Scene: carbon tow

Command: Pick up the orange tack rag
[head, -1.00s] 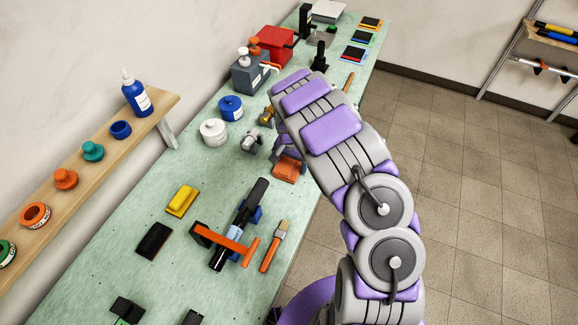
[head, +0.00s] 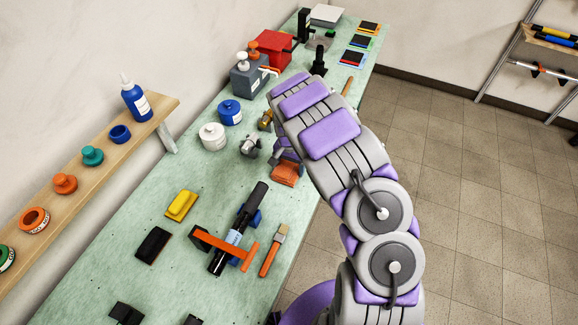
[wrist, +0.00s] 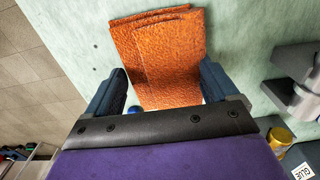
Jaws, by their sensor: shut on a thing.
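The orange tack rag (head: 285,175) is a folded, textured cloth near the right edge of the green bench, mostly below the end of my arm in the head view. In the wrist view the rag (wrist: 160,50) lies between the two dark fingers, with one finger against each side. My gripper (wrist: 163,82) is shut on the rag. In the head view my gripper (head: 287,153) is partly covered by my arm. I cannot tell whether the rag is clear of the bench top.
A grey metal tool (head: 250,146) stands just left of the rag. A white jar (head: 213,136) and a blue jar (head: 230,112) are farther left. A brush (head: 273,250) and a black tube (head: 238,227) lie nearer. Floor lies beyond the bench's right edge.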

